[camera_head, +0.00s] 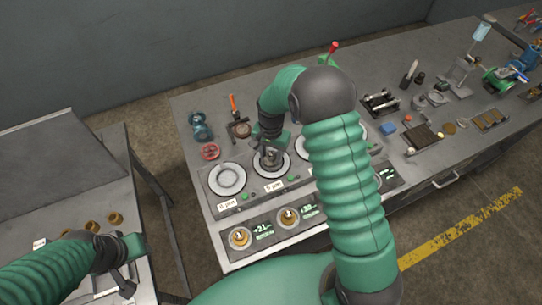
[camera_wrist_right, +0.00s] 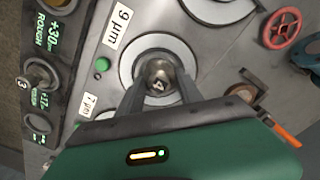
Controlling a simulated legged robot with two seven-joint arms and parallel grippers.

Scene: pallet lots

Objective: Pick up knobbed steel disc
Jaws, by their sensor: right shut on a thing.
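My right gripper (camera_head: 268,158) reaches down over a round plate in the grey console. In the right wrist view its two fingers (camera_wrist_right: 160,92) are shut on the knob of a steel disc (camera_wrist_right: 160,74) marked 4. The disc is over the middle of a pale round plate (camera_wrist_right: 130,68) beside a "9 µm" label. I cannot tell whether the disc touches the plate. My left gripper (camera_head: 122,280) is low at the left, above the side table; its jaw opening is not clear.
Other numbered knobs sit in the console's front row, 1 (camera_head: 240,237) and 2 (camera_head: 289,215). An empty round plate (camera_head: 227,179) is to the left. A red handwheel (camera_head: 209,152) stands beside the console. Several brass pieces (camera_head: 115,218) lie on the side table. Tools crowd the bench's right.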

